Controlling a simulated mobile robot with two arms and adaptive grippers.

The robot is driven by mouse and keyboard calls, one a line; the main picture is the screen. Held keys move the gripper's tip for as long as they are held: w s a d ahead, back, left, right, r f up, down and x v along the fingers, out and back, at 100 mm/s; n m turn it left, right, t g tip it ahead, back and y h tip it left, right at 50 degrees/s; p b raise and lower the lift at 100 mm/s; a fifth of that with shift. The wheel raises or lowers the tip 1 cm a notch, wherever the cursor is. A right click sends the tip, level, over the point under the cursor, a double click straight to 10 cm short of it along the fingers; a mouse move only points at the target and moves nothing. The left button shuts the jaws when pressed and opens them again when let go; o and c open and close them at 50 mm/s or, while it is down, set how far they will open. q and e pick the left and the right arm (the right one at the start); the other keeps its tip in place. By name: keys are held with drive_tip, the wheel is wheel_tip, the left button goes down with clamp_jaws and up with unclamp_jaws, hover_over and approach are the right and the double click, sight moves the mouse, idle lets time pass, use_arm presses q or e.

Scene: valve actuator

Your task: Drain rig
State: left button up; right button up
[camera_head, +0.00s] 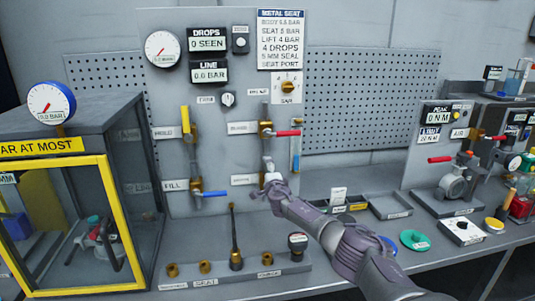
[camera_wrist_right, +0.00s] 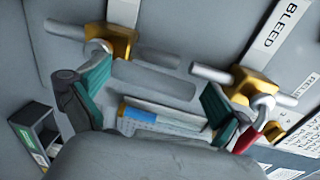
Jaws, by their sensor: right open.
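A grey wall panel (camera_head: 220,155) carries the rig's valves. A brass valve with a yellow handle (camera_head: 185,120) is by the HOLD label, and a blue handle (camera_head: 212,193) points right by the FILL label. A red handle (camera_head: 288,133) points right at the upper right valve. My right gripper (camera_head: 268,175) is in front of the lower right valve and partly hides it; contact cannot be told. In the right wrist view its fingers (camera_wrist_right: 150,105) are apart with nothing clearly between them. That view shows a brass valve (camera_wrist_right: 250,88) near the BLEED label. My left gripper is not in view.
The LINE display (camera_head: 208,73) reads 0.0 BAR and the DROPS display (camera_head: 207,40) reads 0 SEEN. A yellow-framed cabinet (camera_head: 75,162) stands left. Fittings and an upright rod (camera_head: 234,235) stand on the bench below the panel. Trays (camera_head: 390,205) and another valve (camera_head: 455,182) are right.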

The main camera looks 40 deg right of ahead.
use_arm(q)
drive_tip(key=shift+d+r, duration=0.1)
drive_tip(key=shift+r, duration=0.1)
use_arm(e)
drive_tip(key=shift+m+t+h, duration=0.3)
drive_tip(key=shift+h, duration=0.1)
drive_tip(key=r, duration=0.3)
drive_tip(key=w+d+r, duration=0.1)
drive_tip(key=r, duration=0.4)
drive_tip(key=shift+w+d+r, duration=0.15)
drive_tip(key=shift+w+r, duration=0.1)
drive_tip(key=shift+r, duration=0.15)
wheel_tip(320, 180, down, 7)
drive_tip(key=s+a+y, duration=0.1)
use_arm(q)
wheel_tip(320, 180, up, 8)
drive_tip(key=p, duration=0.8)
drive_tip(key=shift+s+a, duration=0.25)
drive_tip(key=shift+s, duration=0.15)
use_arm(e)
drive_tip(key=v, duration=1.1)
drive_tip(key=shift+a+f+n, duration=0.15)
drive_tip(key=shift+a+n, duration=0.1)
drive_tip(key=shift+n, duration=0.15)
